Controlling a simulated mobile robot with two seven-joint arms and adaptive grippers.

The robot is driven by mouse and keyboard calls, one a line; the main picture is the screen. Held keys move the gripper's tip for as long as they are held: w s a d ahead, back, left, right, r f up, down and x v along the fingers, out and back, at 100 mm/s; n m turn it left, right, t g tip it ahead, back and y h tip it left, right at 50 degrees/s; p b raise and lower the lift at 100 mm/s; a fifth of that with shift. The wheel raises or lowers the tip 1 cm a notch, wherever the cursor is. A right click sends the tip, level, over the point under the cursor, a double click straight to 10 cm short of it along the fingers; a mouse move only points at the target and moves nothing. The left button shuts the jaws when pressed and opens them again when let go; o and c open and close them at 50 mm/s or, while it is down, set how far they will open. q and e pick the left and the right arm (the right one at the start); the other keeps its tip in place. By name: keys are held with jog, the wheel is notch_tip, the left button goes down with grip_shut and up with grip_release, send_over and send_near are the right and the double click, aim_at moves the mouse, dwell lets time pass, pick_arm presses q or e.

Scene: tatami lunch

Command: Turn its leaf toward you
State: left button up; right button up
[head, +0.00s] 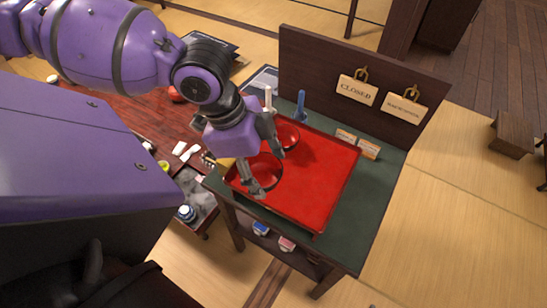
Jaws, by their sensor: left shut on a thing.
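A red bowl (266,175) sits at the left end of a red tray (322,192) on a dark green counter. My left gripper (268,168) reaches down over this bowl with a finger on either side of it and is shut on it. The fingers hide part of its rim and side. I cannot make out a leaf on the bowl. A second red bowl (289,137) stands just behind it on the tray, partly hidden by a finger. My right gripper is not in view.
A dark panel with a hanging CLOSED sign (357,90) and another sign (404,107) stands behind the tray. A blue item (301,106) and small cards (368,149) stand near it. The tray's right half is clear.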

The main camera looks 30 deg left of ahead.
pick_arm(q)
jog(key=shift+s+a, duration=0.1)
jog(key=shift+s, duration=0.15)
jog(key=shift+s+f, duration=0.1)
jog(key=shift+f, duration=0.15)
jog(key=shift+d+f, duration=0.2)
jog(key=shift+d+f, duration=0.15)
jog(key=shift+f, duration=0.05)
jog(key=shift+r, duration=0.1)
jog(key=shift+d, duration=0.1)
jog(key=shift+w+d, duration=0.1)
jog(key=shift+w, duration=0.1)
jog(key=shift+w+f, duration=0.1)
jog(key=shift+f, duration=0.15)
